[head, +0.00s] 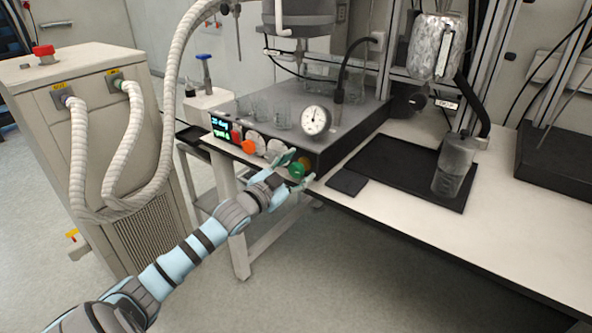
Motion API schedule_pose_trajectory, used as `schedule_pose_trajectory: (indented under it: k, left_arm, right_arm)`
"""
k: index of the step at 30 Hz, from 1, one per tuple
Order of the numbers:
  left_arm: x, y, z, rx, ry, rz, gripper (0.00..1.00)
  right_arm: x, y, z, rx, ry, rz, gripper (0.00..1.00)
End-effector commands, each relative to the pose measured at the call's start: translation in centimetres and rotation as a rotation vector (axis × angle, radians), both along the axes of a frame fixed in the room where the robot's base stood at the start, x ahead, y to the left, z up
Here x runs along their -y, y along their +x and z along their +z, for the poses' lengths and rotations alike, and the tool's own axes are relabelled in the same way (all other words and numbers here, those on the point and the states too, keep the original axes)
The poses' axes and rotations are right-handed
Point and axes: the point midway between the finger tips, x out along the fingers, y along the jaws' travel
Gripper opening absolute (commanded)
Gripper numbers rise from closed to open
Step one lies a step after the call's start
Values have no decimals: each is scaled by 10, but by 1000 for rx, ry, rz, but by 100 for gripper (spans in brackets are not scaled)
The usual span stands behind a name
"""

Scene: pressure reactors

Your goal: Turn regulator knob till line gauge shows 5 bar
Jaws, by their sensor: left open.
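The round white line gauge (315,120) stands at the front right of the dark reactor base; its reading is too small to tell. A green knob (297,170) is on the base's front face, below the gauge. My left gripper (295,172) is open at the green knob, with one finger above left of it and the other below right. I cannot tell whether the fingers touch it. Which knob is the regulator is not marked legibly. My right gripper is not in view.
A red knob (236,135), an orange knob (249,147) and a small lit display (221,128) are left along the front panel. Glass beakers (282,115) stand on the base. A black tray (395,165) holding a glass vessel (453,168) lies to the right. The front right bench is clear.

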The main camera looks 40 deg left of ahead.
Motion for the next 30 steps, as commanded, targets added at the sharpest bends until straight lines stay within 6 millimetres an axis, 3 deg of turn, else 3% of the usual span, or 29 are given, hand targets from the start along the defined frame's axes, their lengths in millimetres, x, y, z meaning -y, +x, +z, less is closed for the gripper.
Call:
schedule_pose_trajectory:
  k: [12, 30]
  left_arm:
    - [0, 0, 89, 2, 3, 1, 56]
    - [0, 0, 95, -1, 1, 0, 56]
  right_arm:
    - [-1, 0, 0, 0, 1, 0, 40]
    - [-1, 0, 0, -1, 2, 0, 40]
